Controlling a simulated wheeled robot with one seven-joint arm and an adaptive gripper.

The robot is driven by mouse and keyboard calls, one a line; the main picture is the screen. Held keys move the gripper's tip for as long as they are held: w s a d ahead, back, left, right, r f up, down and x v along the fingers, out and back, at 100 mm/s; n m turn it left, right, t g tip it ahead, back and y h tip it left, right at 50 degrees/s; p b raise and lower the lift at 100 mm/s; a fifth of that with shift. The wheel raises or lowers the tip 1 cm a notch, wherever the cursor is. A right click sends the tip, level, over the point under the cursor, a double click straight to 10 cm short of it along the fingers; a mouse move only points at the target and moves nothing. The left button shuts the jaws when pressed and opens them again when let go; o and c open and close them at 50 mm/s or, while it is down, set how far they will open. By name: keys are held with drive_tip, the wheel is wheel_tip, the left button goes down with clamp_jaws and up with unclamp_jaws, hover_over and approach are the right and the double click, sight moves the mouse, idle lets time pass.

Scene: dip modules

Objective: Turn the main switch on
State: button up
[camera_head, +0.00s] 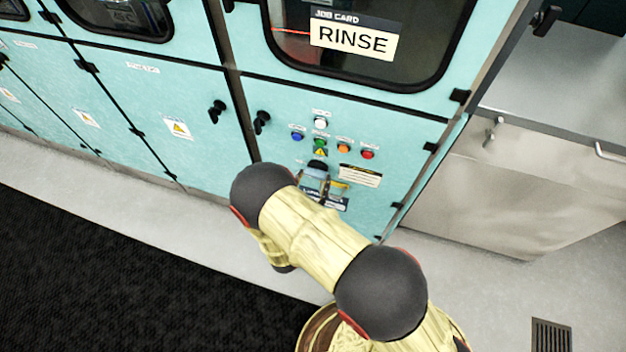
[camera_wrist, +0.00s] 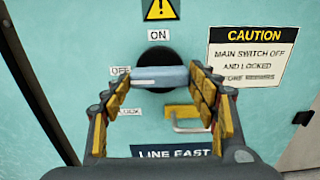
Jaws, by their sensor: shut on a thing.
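The main switch is a round black knob (camera_wrist: 156,57) with a grey-blue handle (camera_wrist: 160,77), on the turquoise panel. Labels read ON above it, OFF at its left and LOCK lower left. The handle lies level across the picture, roughly in line with OFF. My gripper (camera_wrist: 159,84) has its yellow-padded fingers at both ends of the handle and is shut on it. In the head view, my arm partly hides the switch (camera_head: 318,165). A yellow piece with a pale loop (camera_wrist: 188,126) sits below right of the handle, beside the right finger; it looks like a padlock.
A CAUTION sign (camera_wrist: 252,55) is right of the switch, and a LINE EAST plate (camera_wrist: 175,151) is below. Several coloured buttons (camera_head: 344,146) sit above the switch. A black door handle (camera_head: 262,122) is at the left. A metal counter (camera_head: 530,175) stands at the right.

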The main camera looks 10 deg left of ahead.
drive_tip(key=shift+m, duration=0.4)
drive_tip(key=m+b, duration=0.1)
drive_tip(key=m, duration=0.2)
drive_tip(key=shift+m, duration=0.4)
drive_tip(key=m+b, duration=0.1)
drive_tip(key=m, duration=0.3)
drive_tip(key=shift+m+b, duration=0.3)
drive_tip(key=m+b, duration=0.2)
drive_tip(key=m, duration=0.2)
drive_tip(key=shift+f, duration=0.1)
drive_tip(key=m+b, duration=0.2)
drive_tip(key=m, duration=0.2)
drive_tip(key=shift+m, duration=0.3)
drive_tip(key=o, duration=1.1)
drive_tip(key=shift+o, duration=0.2)
